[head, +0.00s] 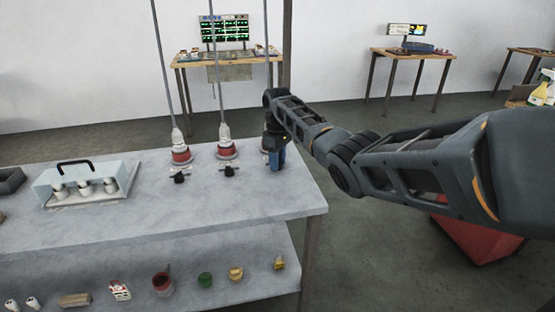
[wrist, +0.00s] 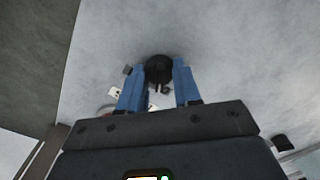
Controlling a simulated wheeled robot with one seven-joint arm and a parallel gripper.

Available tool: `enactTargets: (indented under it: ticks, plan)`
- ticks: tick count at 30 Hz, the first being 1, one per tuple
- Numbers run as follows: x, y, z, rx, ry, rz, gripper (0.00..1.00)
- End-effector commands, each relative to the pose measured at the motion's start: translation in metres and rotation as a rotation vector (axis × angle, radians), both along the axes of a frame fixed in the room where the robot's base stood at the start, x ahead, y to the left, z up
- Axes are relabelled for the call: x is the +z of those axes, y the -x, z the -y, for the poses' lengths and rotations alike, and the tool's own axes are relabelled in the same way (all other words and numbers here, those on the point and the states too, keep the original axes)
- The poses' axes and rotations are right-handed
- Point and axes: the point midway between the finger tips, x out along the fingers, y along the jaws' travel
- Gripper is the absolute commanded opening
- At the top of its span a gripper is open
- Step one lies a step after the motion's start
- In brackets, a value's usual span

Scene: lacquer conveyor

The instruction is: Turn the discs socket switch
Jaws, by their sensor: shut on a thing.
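Three red-and-white sockets with hanging cables stand in a row on the grey table: a left one (head: 181,153), a middle one (head: 228,148) and a right one mostly hidden behind my gripper. A black switch (head: 179,178) sits in front of the left socket and another (head: 229,171) in front of the middle one. My gripper (head: 278,160) points down at the right socket's place, near the table's right end. In the wrist view, its blue fingers are shut on a black round switch knob (wrist: 159,70). No readable label shows which socket is for the discs.
A clear case (head: 88,183) with white cylinders stands on the left of the grey table (head: 235,199). The lower shelf (head: 188,266) bears several small items. A red box (head: 476,240) is on the floor under my arm. Wooden tables stand along the back wall.

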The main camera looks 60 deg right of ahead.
Motion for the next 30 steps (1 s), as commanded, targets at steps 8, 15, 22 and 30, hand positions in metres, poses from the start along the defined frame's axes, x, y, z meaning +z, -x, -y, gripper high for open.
enactTargets:
  ticks: [8, 15, 22, 30]
  plan:
    - [0.0000, -0.0003, -0.0001, 0.029, 0.001, 0.000, 0.02]
    - [0.0001, -0.0004, -0.0001, 0.030, 0.001, 0.000, 0.02]
    - [0.0002, -0.0004, -0.0001, 0.029, 0.001, 0.001, 0.50]
    - [0.0002, -0.0003, 0.0000, 0.028, 0.001, 0.000, 0.58]
